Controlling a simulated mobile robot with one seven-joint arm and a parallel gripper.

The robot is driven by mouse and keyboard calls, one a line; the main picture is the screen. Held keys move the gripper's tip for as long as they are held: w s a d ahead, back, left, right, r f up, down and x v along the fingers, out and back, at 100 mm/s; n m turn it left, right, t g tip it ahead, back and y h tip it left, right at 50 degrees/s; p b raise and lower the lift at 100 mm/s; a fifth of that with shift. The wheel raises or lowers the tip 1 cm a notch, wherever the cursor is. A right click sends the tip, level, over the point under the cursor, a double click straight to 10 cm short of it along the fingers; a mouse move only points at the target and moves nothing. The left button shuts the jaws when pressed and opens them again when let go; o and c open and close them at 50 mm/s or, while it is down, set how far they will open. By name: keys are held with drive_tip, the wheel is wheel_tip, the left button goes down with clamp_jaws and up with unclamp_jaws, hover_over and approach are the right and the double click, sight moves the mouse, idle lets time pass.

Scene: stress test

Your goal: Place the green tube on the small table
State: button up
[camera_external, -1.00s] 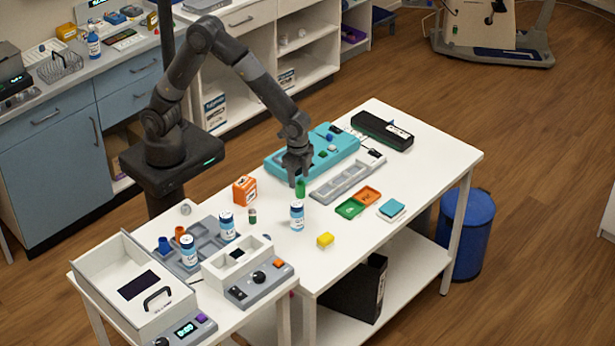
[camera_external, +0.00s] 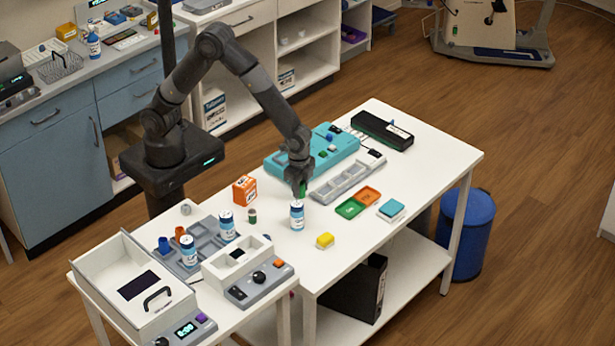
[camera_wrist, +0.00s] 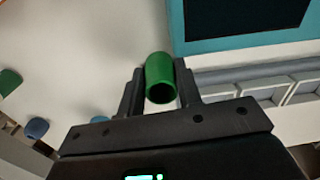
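The green tube (camera_external: 302,191) is at my gripper (camera_external: 298,185), near the middle of the white bench. In the wrist view the tube (camera_wrist: 160,72) lies between my two fingers (camera_wrist: 160,80), its open end facing the camera, with a finger close against each side. The gripper looks shut on it. In the outside view the fingers hide most of the tube, and I cannot tell whether its base touches the bench. The small table (camera_external: 226,311) stands at the front left, against the bench, bearing a white open box (camera_external: 175,299) and a grey control panel (camera_external: 258,286).
Near the gripper stand a blue-white bottle (camera_external: 297,216), an orange box (camera_external: 244,189) and a teal case (camera_external: 330,150). A grey slotted tray (camera_external: 348,178) lies to the right.

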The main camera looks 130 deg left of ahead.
drive_tip(key=c, duration=0.6)
drive_tip(key=shift+r, duration=0.15)
